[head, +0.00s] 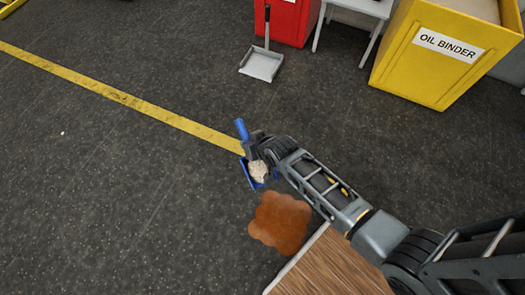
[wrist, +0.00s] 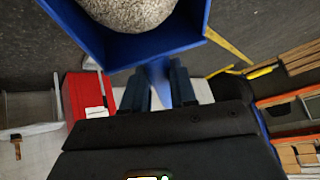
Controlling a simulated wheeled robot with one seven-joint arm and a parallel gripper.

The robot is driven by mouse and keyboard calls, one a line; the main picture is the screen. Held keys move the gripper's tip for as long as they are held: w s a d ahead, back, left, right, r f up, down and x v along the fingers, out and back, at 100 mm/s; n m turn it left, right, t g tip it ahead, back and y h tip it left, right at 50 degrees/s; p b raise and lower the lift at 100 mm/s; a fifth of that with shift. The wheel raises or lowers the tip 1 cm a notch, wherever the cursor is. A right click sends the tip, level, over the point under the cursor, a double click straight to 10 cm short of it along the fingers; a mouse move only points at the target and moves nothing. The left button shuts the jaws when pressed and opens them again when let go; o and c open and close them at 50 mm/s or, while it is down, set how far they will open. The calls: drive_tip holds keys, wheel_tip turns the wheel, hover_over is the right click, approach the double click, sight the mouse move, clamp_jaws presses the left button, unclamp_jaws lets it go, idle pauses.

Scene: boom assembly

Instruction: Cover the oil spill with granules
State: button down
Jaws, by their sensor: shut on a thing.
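An orange-brown oil spill (head: 281,223) lies on the dark floor, below my gripper in the head view, and its whole surface looks bare. My gripper (head: 257,151) is shut on the handle of a blue scoop (head: 247,172). The scoop is heaped with pale granules (head: 258,171). In the wrist view the fingers (wrist: 160,88) close on the scoop's handle, and the scoop's blue tray (wrist: 150,45) holds the grey granules (wrist: 130,12). The yellow oil binder bin (head: 425,75) stands at the upper right of the head view.
A wooden pallet or board (head: 330,268) lies beside the spill at lower right. A grey dustpan (head: 262,64) stands near a red bin (head: 288,20). A yellow floor line (head: 130,100) runs from the upper left. The floor to the left is clear.

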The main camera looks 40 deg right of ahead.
drive_tip(key=d+f+m+g+b, duration=0.1)
drive_tip(key=d+f+b, duration=0.3)
drive_tip(key=f+b, duration=0.6)
drive_tip(key=d+f+m+g+b, duration=0.1)
drive_tip(key=d+f+b, duration=0.3)
drive_tip(key=f+b, duration=0.7)
wheel_tip(320, 180, down, 10)
drive_tip(key=shift+w+f+m+g+h, duration=0.1)
drive_tip(key=shift+w+m+g+h, duration=0.25)
drive_tip(key=shift+m, duration=0.35)
drive_tip(key=shift+s+b, duration=0.2)
drive_tip(key=shift+b, duration=0.35)
